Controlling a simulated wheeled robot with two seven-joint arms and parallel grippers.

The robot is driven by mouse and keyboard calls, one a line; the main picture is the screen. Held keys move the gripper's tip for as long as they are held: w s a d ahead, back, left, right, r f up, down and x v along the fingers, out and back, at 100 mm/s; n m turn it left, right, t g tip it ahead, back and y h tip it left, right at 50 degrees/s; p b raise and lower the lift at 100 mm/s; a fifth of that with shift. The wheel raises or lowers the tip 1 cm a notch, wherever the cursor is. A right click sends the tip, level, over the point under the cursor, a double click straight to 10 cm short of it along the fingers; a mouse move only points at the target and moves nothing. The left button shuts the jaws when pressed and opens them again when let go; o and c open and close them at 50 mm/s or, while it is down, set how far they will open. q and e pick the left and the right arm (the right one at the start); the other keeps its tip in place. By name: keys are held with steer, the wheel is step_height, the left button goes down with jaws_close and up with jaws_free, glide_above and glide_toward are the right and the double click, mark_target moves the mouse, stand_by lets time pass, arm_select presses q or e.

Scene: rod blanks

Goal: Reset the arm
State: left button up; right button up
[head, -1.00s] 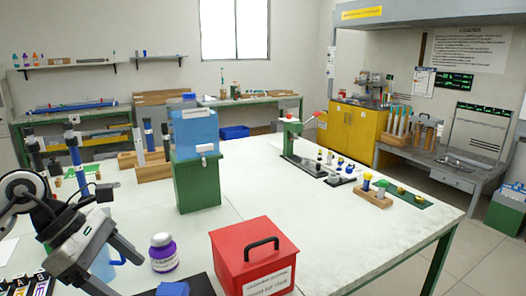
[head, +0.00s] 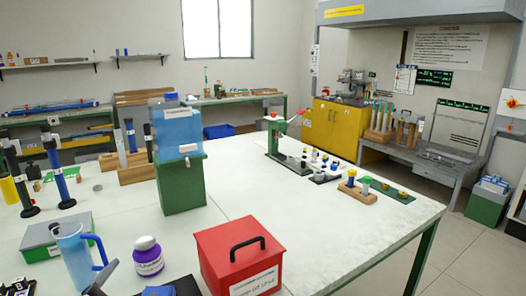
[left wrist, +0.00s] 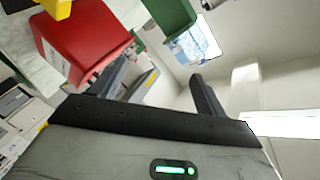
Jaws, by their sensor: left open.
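My left gripper (left wrist: 162,88) shows in the left wrist view with its two dark fingers spread apart and nothing between them. In the head view only a grey tip of my left gripper (head: 103,280) shows at the bottom left edge, in front of the blue jug (head: 76,254). The rest of the left arm is out of the head view. My right gripper is in neither view.
A red box (head: 238,257) with a black handle and a purple-labelled bottle (head: 148,257) stand near the table's front. A blue tank on a green stand (head: 181,184) is behind them. The white table (head: 320,220) is clear at right of the red box.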

arm_select(q)
steer(key=s+d+f+n+g+h, duration=0.1)
steer(key=s+f+n+g, duration=0.4)
steer(key=s+f, duration=0.4)
steer(key=s+d+f+n+g, duration=0.2)
steer(key=s+f+n+g, duration=0.1)
steer(key=s+f+g, duration=0.65)
steer(key=w+d+f+t+h+b, duration=0.3)
steer(key=d+f+t+b, duration=0.3)
steer(key=f+t+b, duration=0.2)
steer(key=shift+w+d+f+m+t, duration=0.25)
steer(key=shift+w+f+t, duration=0.2)
steer(key=shift+w, duration=0.45)
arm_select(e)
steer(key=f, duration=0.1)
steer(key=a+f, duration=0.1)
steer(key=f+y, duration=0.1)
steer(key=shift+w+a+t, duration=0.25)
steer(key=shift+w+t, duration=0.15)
